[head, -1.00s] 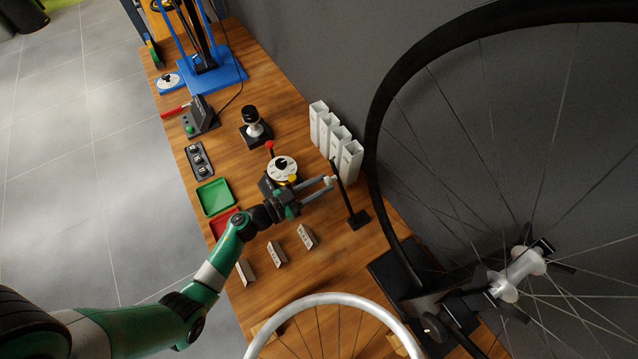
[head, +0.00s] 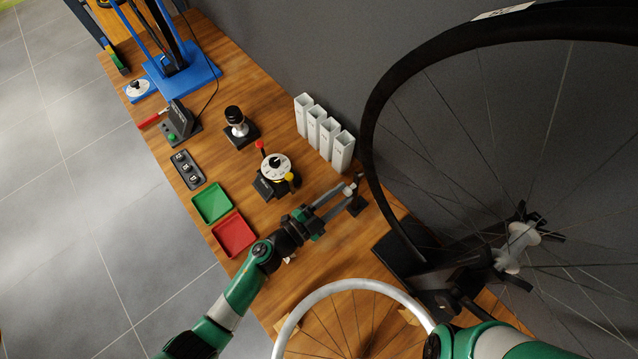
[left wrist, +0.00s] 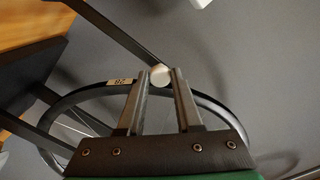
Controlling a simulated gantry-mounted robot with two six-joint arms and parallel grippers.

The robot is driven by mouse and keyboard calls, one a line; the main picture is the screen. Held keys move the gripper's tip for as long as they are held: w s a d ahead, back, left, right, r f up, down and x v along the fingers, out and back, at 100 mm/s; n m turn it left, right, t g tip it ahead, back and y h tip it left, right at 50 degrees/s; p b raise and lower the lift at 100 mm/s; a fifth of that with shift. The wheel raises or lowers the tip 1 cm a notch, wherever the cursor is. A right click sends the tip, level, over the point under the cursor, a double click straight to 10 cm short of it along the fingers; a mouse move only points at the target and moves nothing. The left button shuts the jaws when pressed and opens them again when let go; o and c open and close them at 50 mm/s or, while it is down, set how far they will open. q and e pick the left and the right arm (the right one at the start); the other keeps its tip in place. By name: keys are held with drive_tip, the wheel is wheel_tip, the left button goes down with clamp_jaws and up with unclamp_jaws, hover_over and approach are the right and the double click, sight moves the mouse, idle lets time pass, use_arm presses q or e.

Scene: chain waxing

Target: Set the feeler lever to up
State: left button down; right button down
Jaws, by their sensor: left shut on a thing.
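My left gripper (head: 346,190) reaches over the bench from the lower left, its fingers pointing to the upper right. Its fingertips are shut on a small pale round knob, which shows between the fingers in the left wrist view (left wrist: 160,75). A dark bar (left wrist: 125,35) runs from the upper left to this knob; I take it for the feeler lever. In the head view its dark stand (head: 357,208) is just beyond the fingertips, partly hidden by them. The lever's exact angle is hard to tell. My right arm shows at the lower right; its gripper is out of view.
A large black-tyred wheel (head: 372,110) stands close on the right; a silver rim (head: 345,285) is in front. A white dial (head: 275,166) with red and yellow knobs, white upright tubes (head: 343,150), a green tray (head: 212,203) and a red tray (head: 233,235) lie nearby.

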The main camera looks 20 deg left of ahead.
use_arm(q)
drive_tip(key=shift+s+d+m, duration=0.25)
drive_tip(key=shift+d+m, duration=0.15)
drive_tip(key=shift+d, duration=0.05)
drive_tip(key=shift+s+d+m, duration=0.2)
drive_tip(key=shift+d+m, duration=0.2)
drive_tip(key=shift+d, duration=0.05)
drive_tip(key=shift+r, duration=0.1)
drive_tip(key=c, duration=0.6)
unclamp_jaws()
drive_tip(key=shift+d, duration=0.1)
drive_tip(key=p+v, duration=0.3)
drive_tip(key=v, duration=0.8)
drive_tip(key=shift+s+p, duration=0.3)
drive_tip(key=shift+p, duration=0.1)
